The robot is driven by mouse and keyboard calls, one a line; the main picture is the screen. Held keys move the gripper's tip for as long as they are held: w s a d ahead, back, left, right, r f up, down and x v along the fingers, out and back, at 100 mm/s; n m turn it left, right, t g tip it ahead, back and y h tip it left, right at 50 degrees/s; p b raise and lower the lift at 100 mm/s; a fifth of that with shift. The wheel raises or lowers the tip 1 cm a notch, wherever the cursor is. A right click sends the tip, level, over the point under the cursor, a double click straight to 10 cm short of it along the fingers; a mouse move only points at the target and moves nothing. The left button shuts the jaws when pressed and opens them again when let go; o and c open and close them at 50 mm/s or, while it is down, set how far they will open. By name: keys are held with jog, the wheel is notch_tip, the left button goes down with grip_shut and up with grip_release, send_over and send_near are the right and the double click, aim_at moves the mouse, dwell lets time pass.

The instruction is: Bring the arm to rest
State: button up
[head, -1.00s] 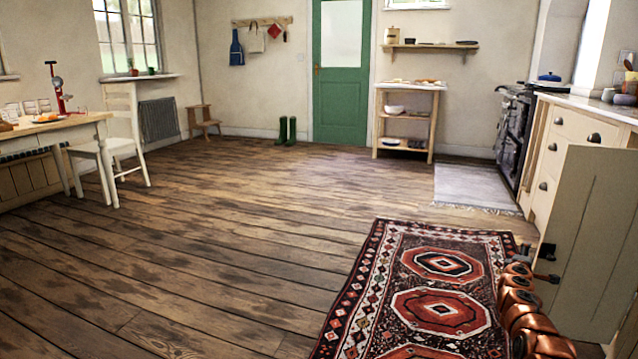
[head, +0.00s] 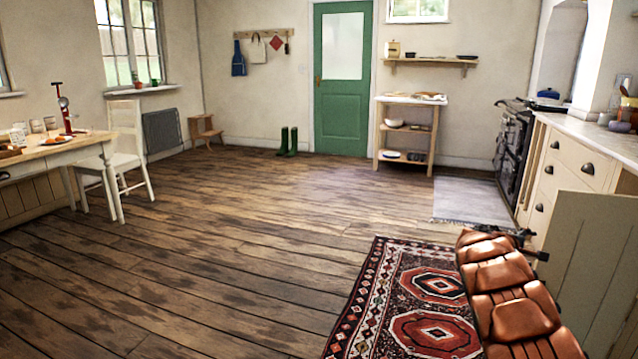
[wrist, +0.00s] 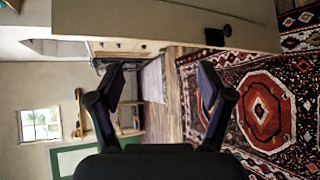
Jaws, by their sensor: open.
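My gripper shows at the end of my brown padded arm at the right of the head view, partly hidden by the arm, with its dark end (head: 522,240) close to a cream cupboard door. In the wrist view my gripper (wrist: 162,82) has its two dark fingers spread apart with nothing between them. The arm reaches forward over the patterned rug (head: 380,290).
The cream cupboard door (head: 595,265) stands open just right of my arm, and shows across the top of the wrist view (wrist: 150,22). Drawers and a counter (head: 600,135) lie beyond. The wooden floor (head: 220,240) to the left is clear.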

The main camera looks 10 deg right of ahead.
jog(key=s+a+r+m+g+y+p, duration=0.25)
jog(key=s+a+r+p, duration=0.35)
jog(key=s+a+r, duration=0.35)
jog(key=s+a+r+m+g+y+p, duration=0.15)
jog(key=s+a+r+m+p, duration=0.35)
jog(key=a+r, duration=0.6)
jog(key=s+a+r+y+p, duration=0.2)
jog(key=s+a+p, duration=0.3)
jog(key=s+a, duration=0.4)
jog(key=s+a+r+n+y+p, duration=0.1)
jog(key=s+a+r+y+p, duration=0.2)
jog(key=a, duration=1.4)
jog(key=s+a+r+n+y+p, duration=0.1)
jog(key=s+a+r+y+p, duration=0.1)
jog(key=s+a+y+p, duration=0.3)
jog(key=s+a+p, duration=0.4)
jog(key=s+a, duration=0.5)
jog(key=s, duration=0.2)
jog(key=shift+s+r+g, duration=0.15)
jog(key=shift+g, duration=0.15)
jog(key=shift+c, duration=0.2)
